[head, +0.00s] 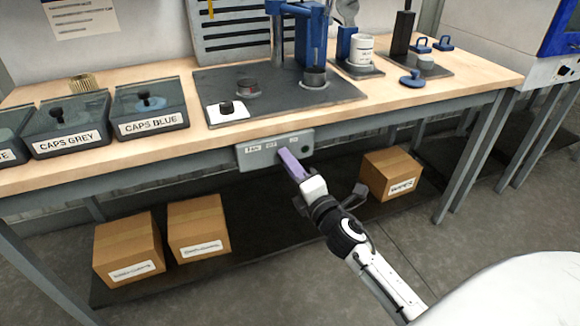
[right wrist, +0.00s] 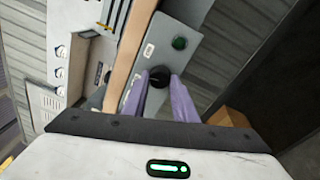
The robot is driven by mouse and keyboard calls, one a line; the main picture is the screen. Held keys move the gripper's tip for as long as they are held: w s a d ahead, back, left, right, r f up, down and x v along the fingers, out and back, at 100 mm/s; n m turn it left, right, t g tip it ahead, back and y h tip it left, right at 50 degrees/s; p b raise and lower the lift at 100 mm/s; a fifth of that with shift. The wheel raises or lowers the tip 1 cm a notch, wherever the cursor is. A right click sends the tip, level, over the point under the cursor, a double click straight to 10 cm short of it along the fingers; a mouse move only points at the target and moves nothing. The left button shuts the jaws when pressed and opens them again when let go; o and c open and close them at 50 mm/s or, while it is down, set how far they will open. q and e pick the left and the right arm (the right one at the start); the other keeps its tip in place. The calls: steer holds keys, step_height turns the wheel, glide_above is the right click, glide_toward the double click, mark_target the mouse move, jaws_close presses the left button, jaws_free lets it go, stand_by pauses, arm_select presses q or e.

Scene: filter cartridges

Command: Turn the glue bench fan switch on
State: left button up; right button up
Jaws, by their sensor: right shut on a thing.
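The fan switch box (head: 257,156) is a grey panel on the front edge of the bench, with small white labels; the left one seems to read FAN. Its black knob (right wrist: 159,74) shows in the right wrist view between my purple fingertips. My right gripper (head: 285,154) reaches up to the panel and is shut on the knob; in the head view the fingers hide the knob. A round dark green lamp (right wrist: 180,43) sits beside the knob on the panel; I cannot tell if it is lit. My left gripper is not in view.
The bench top (head: 230,140) overhangs the panel. On it stand the CAPS GREY bin (head: 68,143), the CAPS BLUE bin (head: 150,126) and a dark mat (head: 300,105) with a blue press. Cardboard boxes (head: 195,228) lie on the lower shelf, one (head: 390,174) right of my gripper.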

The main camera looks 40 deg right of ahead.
steer(key=shift+a+m+h, duration=0.15)
steer(key=shift+m+h, duration=0.35)
steer(key=shift+m, duration=4)
steer(key=o, duration=0.9)
steer(key=shift+o, duration=0.7)
steer(key=shift+s, duration=0.1)
